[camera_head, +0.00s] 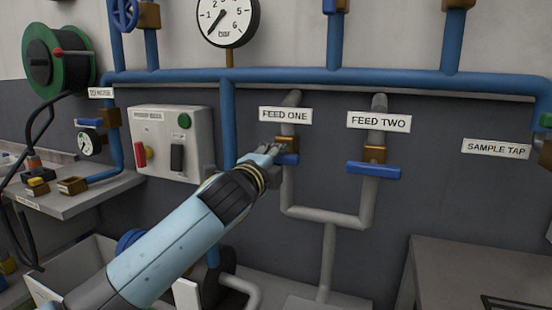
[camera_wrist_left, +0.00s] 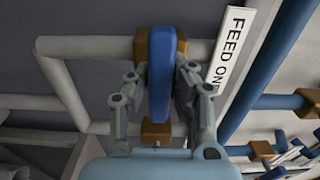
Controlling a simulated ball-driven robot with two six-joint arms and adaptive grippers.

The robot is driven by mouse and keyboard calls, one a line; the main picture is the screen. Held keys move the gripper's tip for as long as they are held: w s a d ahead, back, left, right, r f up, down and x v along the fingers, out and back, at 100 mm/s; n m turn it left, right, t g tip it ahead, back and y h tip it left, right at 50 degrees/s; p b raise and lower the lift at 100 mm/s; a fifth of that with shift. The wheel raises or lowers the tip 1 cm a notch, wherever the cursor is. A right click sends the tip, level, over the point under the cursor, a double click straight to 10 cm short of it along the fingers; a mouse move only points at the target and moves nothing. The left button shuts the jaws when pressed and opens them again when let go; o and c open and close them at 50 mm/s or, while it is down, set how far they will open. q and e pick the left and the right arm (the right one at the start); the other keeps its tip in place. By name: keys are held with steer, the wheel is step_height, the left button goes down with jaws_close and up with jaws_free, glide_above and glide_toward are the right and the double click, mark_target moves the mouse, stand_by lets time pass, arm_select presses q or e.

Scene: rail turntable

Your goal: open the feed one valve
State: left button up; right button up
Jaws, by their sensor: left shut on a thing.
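The feed one valve has a brass body (camera_head: 288,143) on a grey pipe, under the FEED ONE label (camera_head: 285,115). In the left wrist view the handle (camera_wrist_left: 161,65) stands upright in the picture, between my two fingers, with the label (camera_wrist_left: 232,50) to the right. My left gripper (camera_head: 273,153) is shut on this handle. My right gripper is in neither view.
The feed two valve, with its blue handle (camera_head: 373,170) crosswise, is close on the right. A control box (camera_head: 172,125) with switches and a blue vertical pipe (camera_head: 228,130) are to the left. A grey bench (camera_head: 475,260) stands lower right. A pressure gauge (camera_head: 227,18) is above.

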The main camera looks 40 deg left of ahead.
arm_select(q)
jaws_close()
steer(key=shift+f+n, duration=0.1)
steer(key=shift+n, duration=0.3)
steer(key=n+b, duration=0.1)
steer(key=n, duration=0.1)
steer(key=shift+n, duration=0.4)
steer(key=n+b, duration=0.1)
steer(key=n, duration=0.3)
steer(key=shift+f+n+b, duration=0.1)
steer(key=shift+n+b, duration=0.2)
steer(key=shift+b, duration=0.05)
steer(key=n+b, duration=0.1)
steer(key=n, duration=0.4)
steer(key=shift+b, duration=0.35)
steer(key=shift+n+b, duration=0.35)
steer(key=shift+n, duration=0.95)
steer(key=o, duration=0.8)
jaws_free()
